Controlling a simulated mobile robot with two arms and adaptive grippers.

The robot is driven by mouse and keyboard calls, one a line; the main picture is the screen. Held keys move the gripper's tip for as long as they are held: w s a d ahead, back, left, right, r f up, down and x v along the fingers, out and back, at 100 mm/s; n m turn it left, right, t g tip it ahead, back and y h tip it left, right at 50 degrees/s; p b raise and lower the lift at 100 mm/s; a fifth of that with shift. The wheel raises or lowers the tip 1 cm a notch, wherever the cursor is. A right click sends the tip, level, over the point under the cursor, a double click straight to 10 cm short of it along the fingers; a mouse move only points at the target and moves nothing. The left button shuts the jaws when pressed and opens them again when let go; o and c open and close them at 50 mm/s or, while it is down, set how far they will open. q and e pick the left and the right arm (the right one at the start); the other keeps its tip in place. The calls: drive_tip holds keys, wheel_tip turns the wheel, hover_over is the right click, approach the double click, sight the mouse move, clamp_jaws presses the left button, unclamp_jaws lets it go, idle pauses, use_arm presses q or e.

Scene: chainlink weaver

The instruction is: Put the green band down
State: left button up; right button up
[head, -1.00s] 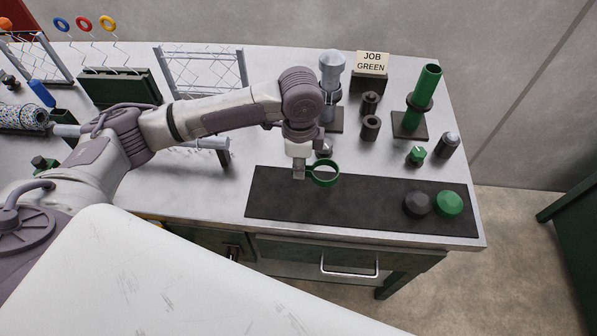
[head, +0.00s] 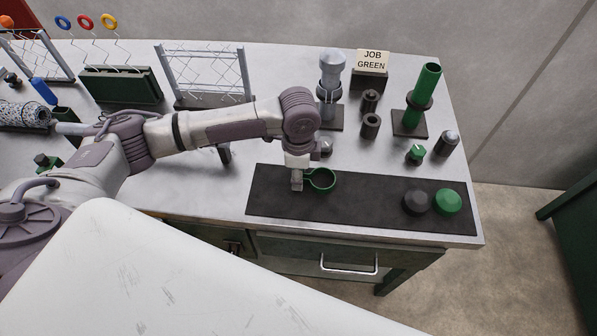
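The green band (head: 321,190) is an open ring at the left part of the black mat (head: 365,203). My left gripper (head: 298,186) points down at the band's left side, with its fingertips at a small tab or edge of the ring. The fingers look closed on the band, though the grip itself is small in the picture. The band is at or just above the mat; I cannot tell whether it touches. My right gripper is not in view.
A dark knob (head: 416,203) and a green knob (head: 448,202) sit on the mat's right end. A green tube (head: 425,85) stands on a dark base behind. Dark cylinders (head: 370,126) and a "JOB GREEN" sign (head: 372,62) are at the back. The middle of the mat is clear.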

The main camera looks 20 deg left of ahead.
use_arm(q)
drive_tip(key=shift+r, duration=0.1)
wheel_tip(320, 180, up, 12)
drive_tip(key=b, duration=0.1)
idle(0.5)
